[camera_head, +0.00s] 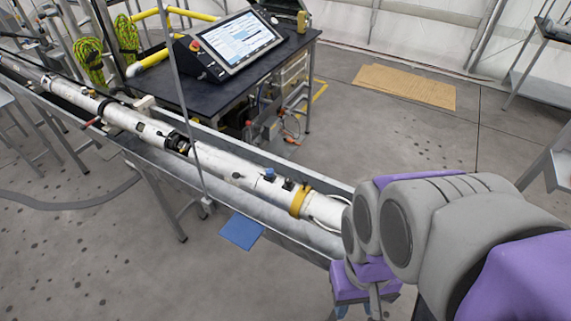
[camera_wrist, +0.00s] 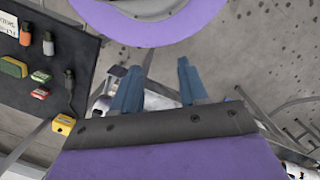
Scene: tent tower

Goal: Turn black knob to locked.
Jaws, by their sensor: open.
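A long white tube assembly (camera_head: 222,165) lies in a metal trough across the head view. Small black parts (camera_head: 287,184) stand on it beside a blue cap (camera_head: 269,174). One of them may be the black knob, but they are too small to tell, and so is any lock marking. My gripper (camera_head: 356,311) hangs at the bottom of the head view, to the right of these parts and apart from them. In the wrist view its two blue fingers (camera_wrist: 158,86) are spread with nothing gripped. No black knob can be made out between them.
A gold band (camera_head: 299,201) circles the tube near my arm. A dark table (camera_head: 283,55) with a tilted touchscreen (camera_head: 237,39) stands behind the trough. A blue sheet (camera_head: 241,231) lies on the floor. A dark surface (camera_wrist: 49,70) with small tools shows in the wrist view.

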